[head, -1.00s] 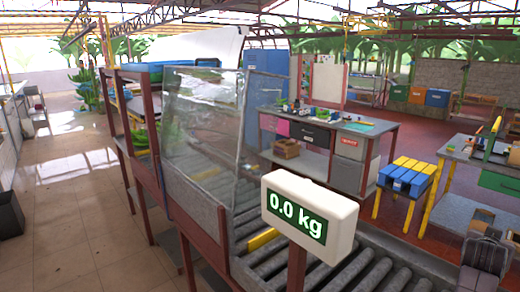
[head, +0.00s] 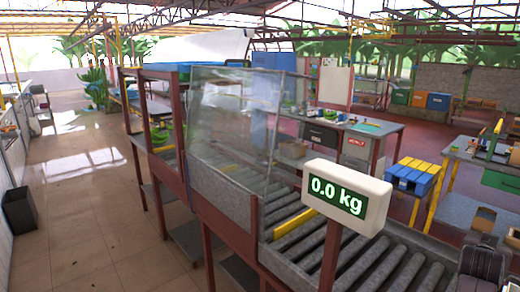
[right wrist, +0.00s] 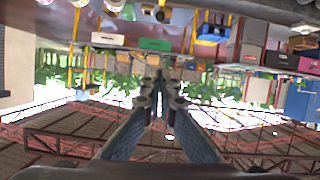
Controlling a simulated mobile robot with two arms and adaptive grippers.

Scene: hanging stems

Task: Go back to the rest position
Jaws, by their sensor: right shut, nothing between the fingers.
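My right gripper (right wrist: 163,95) shows in the right wrist view with its two fingers drawn together and nothing between them. It is in the air, and that view of the hall is upside down. In the head view a dark part of my right arm shows at the bottom right corner. It touches nothing that I can make out. My left gripper is not in view.
A roller conveyor (head: 385,262) with clear panels (head: 235,118) runs ahead. A scale display (head: 347,198) reading 0.0 kg stands over it. Green stems hang (head: 97,88) at the back left. A dark bin (head: 19,210) stands left; the tiled floor (head: 80,215) between is open.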

